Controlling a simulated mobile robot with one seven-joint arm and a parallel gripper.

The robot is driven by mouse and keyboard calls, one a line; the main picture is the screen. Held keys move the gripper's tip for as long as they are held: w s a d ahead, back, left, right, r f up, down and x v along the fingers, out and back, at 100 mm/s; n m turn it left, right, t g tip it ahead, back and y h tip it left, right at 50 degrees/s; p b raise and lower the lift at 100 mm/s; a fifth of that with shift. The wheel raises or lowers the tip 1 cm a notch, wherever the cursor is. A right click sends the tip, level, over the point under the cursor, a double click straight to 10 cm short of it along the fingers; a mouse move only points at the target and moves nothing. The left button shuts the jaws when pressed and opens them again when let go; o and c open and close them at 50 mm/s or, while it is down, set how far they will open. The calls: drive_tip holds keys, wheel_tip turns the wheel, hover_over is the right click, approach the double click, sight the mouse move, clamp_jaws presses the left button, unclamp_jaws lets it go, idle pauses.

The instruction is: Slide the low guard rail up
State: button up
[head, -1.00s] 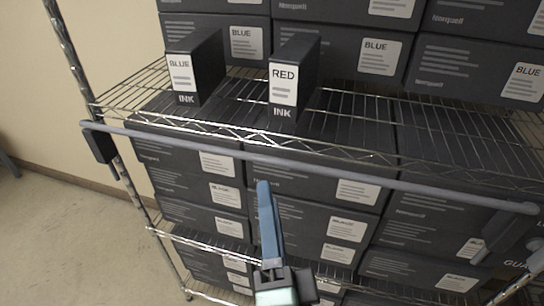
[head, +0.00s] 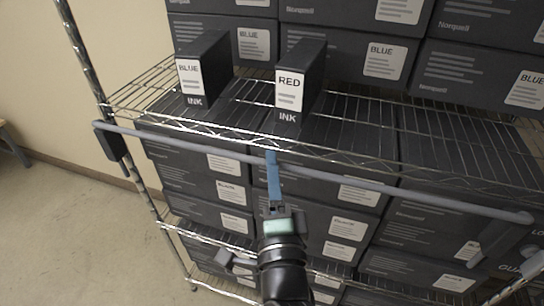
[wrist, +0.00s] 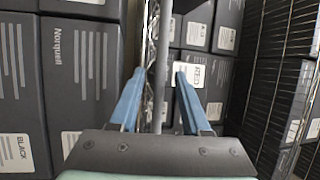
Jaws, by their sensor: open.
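The guard rail (head: 420,194) is a long grey bar across the front of the wire rack, below the shelf edge that carries the ink boxes. A dark bracket (head: 113,143) is at its left end, and its right end meets a grey arm at the far right. My gripper (head: 272,156) has blue fingers and overlaps the rail left of its middle. In the wrist view the rail (wrist: 162,55) runs upright in the picture, between the two open fingers. It seems to touch neither finger. How deep it sits between them is unclear.
A BLUE ink box (head: 190,78) and a RED ink box (head: 289,90) stand on the shelf (head: 400,140) above the rail. Dark cartons fill the levels above and below. A rack post (head: 88,60) stands at left, with open floor (head: 60,220) beyond it.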

drive_tip(key=shift+x, duration=0.95)
clamp_jaws()
idle(0.8)
